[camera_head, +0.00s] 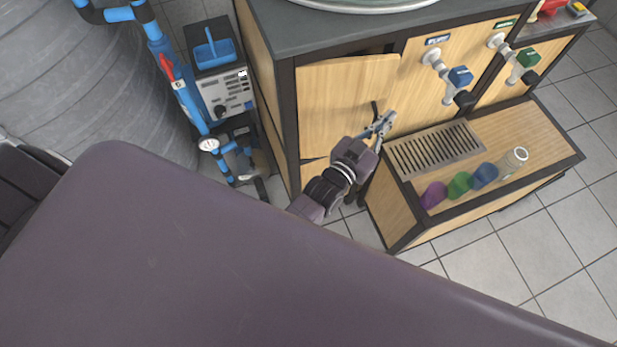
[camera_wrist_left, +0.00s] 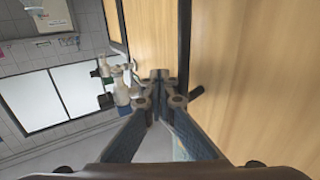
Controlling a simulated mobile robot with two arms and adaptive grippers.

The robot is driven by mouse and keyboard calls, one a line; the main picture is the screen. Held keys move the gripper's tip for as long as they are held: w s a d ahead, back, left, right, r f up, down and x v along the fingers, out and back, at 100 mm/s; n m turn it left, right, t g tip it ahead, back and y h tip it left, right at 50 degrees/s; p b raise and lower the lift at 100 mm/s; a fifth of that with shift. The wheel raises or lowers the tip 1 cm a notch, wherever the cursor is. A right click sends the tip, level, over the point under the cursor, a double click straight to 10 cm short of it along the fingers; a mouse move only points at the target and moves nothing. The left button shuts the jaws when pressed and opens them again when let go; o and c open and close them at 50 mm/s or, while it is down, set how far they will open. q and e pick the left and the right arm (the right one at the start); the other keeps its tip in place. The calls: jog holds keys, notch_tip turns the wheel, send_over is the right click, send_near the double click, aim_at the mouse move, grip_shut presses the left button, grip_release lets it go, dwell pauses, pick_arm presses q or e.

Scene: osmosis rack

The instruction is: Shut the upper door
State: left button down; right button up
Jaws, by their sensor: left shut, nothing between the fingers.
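The upper door (camera_head: 342,98) is a light wooden panel with a dark handle (camera_head: 375,110) near its right side. It stands slightly ajar, with a dark gap along its top edge. My left gripper (camera_head: 386,120) is shut and empty, close to the door's right edge beside the handle. In the left wrist view the closed fingertips (camera_wrist_left: 160,78) are near wooden panels, and a dark bar shows just right of them; whether they touch is unclear. My right gripper is not in view.
Right of the door are a blue tap (camera_head: 460,76) and a green tap (camera_head: 526,58). A low wooden ledge with a drain grate (camera_head: 435,148), coloured cups and a clear bottle (camera_head: 514,158) juts out below. Blue pipes (camera_head: 160,60) and a pump unit (camera_head: 222,95) stand left.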

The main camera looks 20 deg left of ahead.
aim_at(385, 104)
pick_arm(q)
jog(key=shift+w+a+b, duration=0.15)
jog(key=shift+w+a, duration=0.35)
jog(key=shift+w, duration=0.4)
jog(key=shift+w+a+b, duration=0.15)
jog(key=shift+w+a, duration=0.35)
jog(key=shift+w, duration=0.4)
